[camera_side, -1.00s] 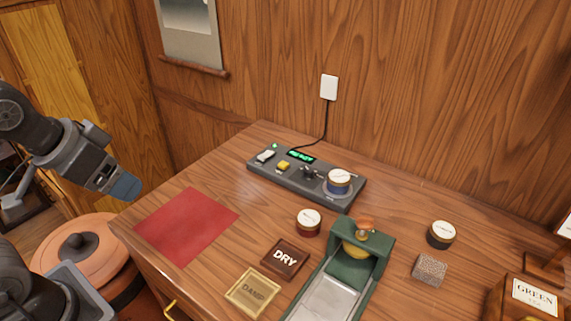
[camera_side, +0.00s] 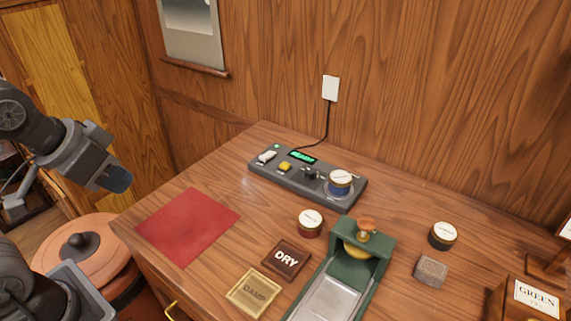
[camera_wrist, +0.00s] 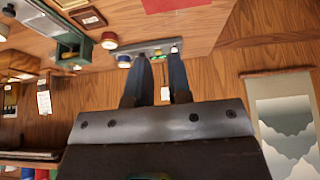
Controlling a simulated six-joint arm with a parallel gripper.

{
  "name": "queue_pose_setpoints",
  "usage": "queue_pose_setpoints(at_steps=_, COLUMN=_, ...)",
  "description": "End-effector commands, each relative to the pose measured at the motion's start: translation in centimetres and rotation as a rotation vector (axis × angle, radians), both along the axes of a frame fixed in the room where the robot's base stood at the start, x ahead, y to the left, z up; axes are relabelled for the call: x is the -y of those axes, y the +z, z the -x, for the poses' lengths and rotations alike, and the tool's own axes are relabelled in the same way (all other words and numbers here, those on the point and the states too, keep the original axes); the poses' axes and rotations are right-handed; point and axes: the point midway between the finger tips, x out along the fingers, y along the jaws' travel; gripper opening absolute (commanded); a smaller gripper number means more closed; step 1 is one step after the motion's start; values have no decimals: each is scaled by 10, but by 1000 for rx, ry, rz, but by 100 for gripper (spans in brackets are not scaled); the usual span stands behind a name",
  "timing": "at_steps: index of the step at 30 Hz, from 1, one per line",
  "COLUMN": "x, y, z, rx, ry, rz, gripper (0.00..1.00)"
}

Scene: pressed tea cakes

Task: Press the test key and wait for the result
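A grey console (camera_side: 260,171) stands on the desk against the wall. It has a yellow key (camera_side: 285,166), a white rocker switch (camera_side: 267,157), a dark knob and a lit green display (camera_side: 302,157) that seems to read READY. A blue tin with a pale lid (camera_side: 340,182) sits on its round seat at the right end. My gripper (camera_side: 119,182) is in the air left of the desk, well away from the console. In the wrist view my gripper (camera_wrist: 159,55) has two dark fingers apart with nothing between them; the console shows beyond their tips, partly hidden.
A red mat (camera_side: 188,226) lies at the desk's left. DRY (camera_side: 286,259) and DAMP (camera_side: 253,293) trays, a red tin (camera_side: 310,223), a green press (camera_side: 376,252), a dark tin (camera_side: 442,236) and a pressed block (camera_side: 431,271) stand nearer and to the right.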

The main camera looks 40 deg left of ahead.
Motion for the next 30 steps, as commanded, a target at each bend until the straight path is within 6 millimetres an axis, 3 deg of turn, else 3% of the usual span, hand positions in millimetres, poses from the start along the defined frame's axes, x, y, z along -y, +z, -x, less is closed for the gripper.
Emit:
queue_pose_setpoints(at_steps=6, x=0, y=0, z=0, rx=0, ry=0, rz=0, gripper=0)
queue_pose_setpoints(at_steps=30, x=0, y=0, z=0, rx=0, ry=0, rz=0, gripper=0)
